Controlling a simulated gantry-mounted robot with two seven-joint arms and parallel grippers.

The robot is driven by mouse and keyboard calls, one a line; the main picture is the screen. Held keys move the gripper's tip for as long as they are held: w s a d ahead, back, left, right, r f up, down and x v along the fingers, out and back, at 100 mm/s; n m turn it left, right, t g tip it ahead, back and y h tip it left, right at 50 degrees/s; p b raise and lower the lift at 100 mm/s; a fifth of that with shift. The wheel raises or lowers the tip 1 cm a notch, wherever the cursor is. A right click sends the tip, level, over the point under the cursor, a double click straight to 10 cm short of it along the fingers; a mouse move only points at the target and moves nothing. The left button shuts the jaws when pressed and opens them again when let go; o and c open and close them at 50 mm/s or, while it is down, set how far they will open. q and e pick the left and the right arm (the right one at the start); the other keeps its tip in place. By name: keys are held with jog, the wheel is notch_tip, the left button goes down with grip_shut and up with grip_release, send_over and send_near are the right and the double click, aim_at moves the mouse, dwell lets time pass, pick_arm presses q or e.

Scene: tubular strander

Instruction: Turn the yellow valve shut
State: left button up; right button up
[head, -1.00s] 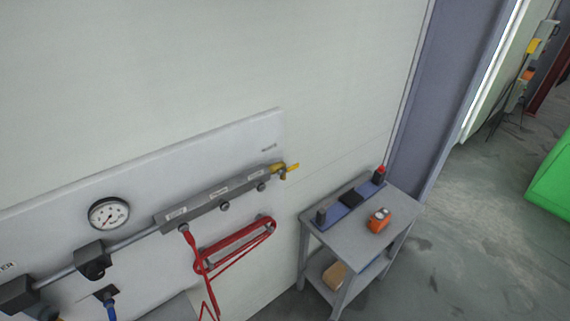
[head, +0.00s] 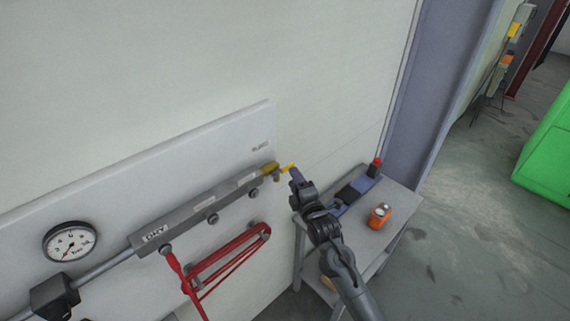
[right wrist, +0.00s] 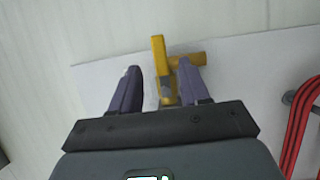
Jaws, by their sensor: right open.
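The yellow valve handle (head: 288,168) is at the right end of the grey manifold bar, on a brass valve body (head: 269,169). My right gripper (head: 294,173) is at the handle, reaching up from the lower right. In the right wrist view the gripper (right wrist: 160,80) is open, with two purple-grey fingers apart. The yellow handle (right wrist: 158,56) shows between the fingers, nearer the right one, with the brass body (right wrist: 188,60) partly behind that finger. I cannot tell whether a finger touches the handle. My left gripper is not in view.
The manifold (head: 200,212) runs along a white wall panel (head: 160,160) with a pressure gauge (head: 69,242). A coiled red hose (head: 225,255) hangs below. Right of it stands a grey cart (head: 398,205) with an orange device (head: 380,215). Floor farther right is open.

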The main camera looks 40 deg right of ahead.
aim_at(287, 166)
jog(key=p+x, duration=0.1)
jog(key=x, duration=0.6)
jog(key=shift+w, duration=0.1)
jog(key=shift+w+d+p, duration=0.2)
jog(key=shift+w+p, duration=0.1)
jog(key=shift+w, duration=0.2)
grip_shut()
